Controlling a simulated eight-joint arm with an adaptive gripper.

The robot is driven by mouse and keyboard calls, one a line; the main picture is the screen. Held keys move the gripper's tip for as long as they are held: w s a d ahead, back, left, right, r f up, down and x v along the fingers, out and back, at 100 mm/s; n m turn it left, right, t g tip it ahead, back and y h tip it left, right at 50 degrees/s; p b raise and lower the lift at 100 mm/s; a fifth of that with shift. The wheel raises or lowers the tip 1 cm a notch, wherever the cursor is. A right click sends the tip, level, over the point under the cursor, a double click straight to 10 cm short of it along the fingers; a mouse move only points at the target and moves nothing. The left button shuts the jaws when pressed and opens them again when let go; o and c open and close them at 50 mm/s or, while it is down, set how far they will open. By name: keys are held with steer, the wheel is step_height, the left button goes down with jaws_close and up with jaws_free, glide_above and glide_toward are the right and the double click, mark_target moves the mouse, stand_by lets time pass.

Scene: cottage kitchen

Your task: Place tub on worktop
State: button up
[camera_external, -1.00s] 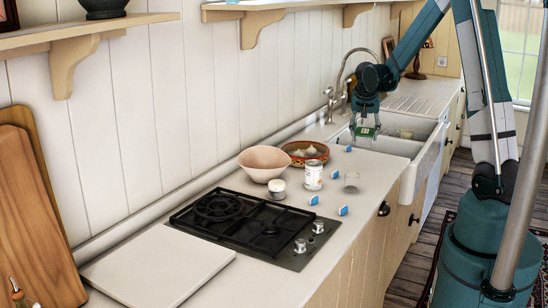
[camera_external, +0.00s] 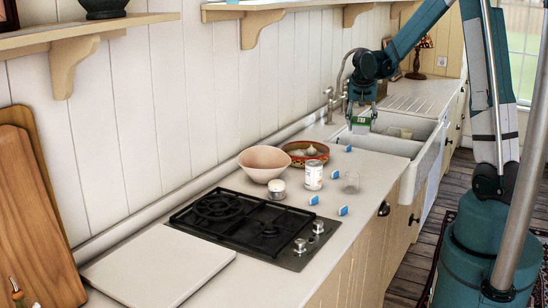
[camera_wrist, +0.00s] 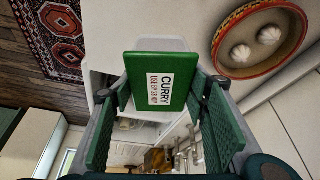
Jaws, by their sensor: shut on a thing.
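The tub has a green lid (camera_wrist: 147,68) with a white label reading CURRY and a use-by line. My gripper (camera_wrist: 161,100) is shut on the tub, with a green-padded finger on each side. In the external view my gripper (camera_external: 361,118) holds the tub (camera_external: 362,126) in the air over the near side of the white sink (camera_external: 428,150). The tub's body is mostly hidden behind its lid in the wrist view. The pale worktop (camera_external: 385,168) runs from the sink toward the hob.

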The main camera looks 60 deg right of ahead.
steer(key=w+a+n+t+y, duration=0.1)
steer(key=w+a+n, duration=0.4)
steer(key=a, duration=0.7)
steer(key=w+a+n+t+y, duration=0.1)
steer(key=w+a+n+t, duration=0.15)
steer(key=w+a, duration=0.65)
steer(key=a+f+n+y+b, duration=0.2)
steer(key=a+n, duration=0.7)
steer(key=a, duration=2)
steer(key=s+a+r+n+g+y, duration=0.1)
steer(key=s+a+n+y, duration=0.2)
steer(key=a, duration=0.9)
steer(key=s+a+n+g+y, duration=0.1)
steer(key=s+a+n, duration=0.35)
steer(key=a, duration=0.65)
steer(key=s+a+r+n+g, duration=0.1)
steer(key=s+a+n, duration=0.3)
steer(key=s+a, duration=0.45)
steer(key=s+a+n+g, duration=0.2)
steer(key=s+a+n, duration=0.25)
steer(key=a, duration=0.75)
steer(key=shift+y, duration=0.4)
steer(key=f, duration=0.5)
steer(key=shift+s+a+f, duration=0.1)
steer(key=shift+s+a, duration=0.05)
steer(key=shift+s, duration=0.2)
steer(key=shift+f, duration=0.1)
